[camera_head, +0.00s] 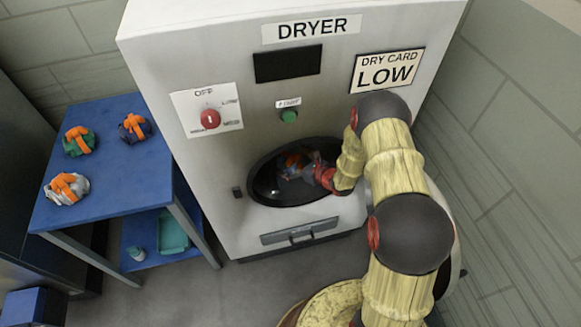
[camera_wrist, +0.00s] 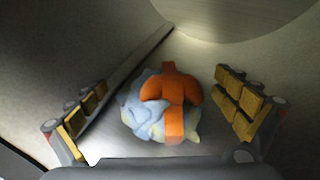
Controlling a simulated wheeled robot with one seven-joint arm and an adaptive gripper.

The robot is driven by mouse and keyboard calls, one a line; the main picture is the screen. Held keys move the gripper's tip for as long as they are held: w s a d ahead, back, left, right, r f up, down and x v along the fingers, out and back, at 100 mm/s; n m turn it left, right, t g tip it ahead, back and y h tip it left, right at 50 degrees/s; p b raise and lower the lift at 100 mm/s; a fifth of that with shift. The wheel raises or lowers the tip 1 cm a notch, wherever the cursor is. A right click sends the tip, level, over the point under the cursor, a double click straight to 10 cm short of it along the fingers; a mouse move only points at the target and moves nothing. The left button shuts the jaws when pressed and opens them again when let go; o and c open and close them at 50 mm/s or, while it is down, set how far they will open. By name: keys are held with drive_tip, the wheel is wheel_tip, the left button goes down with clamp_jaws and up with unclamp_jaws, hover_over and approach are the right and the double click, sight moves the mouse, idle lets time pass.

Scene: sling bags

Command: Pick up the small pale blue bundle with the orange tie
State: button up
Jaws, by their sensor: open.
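The small pale blue bundle (camera_wrist: 145,112) with the orange tie (camera_wrist: 172,98) lies inside the dryer drum, centred in the wrist view. Some pale yellow shows at its lower edge. In the head view the bundle (camera_head: 293,162) shows dimly inside the dryer's round opening. My gripper (camera_wrist: 165,112) is open, with one padded finger on each side of the bundle and a gap on both sides. In the head view my arm reaches into the opening from the right, and the fingers are hard to make out in the dark.
The dryer (camera_head: 225,55) has a dark oval opening (camera_head: 262,190) whose rim surrounds my wrist. A blue table (camera_head: 110,185) at left holds several bundles with orange ties. A teal bin (camera_head: 172,232) sits on its lower shelf. A tiled wall is close on the right.

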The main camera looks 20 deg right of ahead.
drive_tip(key=shift+r, duration=0.1)
drive_tip(key=c, duration=0.9)
drive_tip(key=shift+s, duration=0.15)
drive_tip(key=c, duration=0.8)
drive_tip(key=shift+c, duration=0.3)
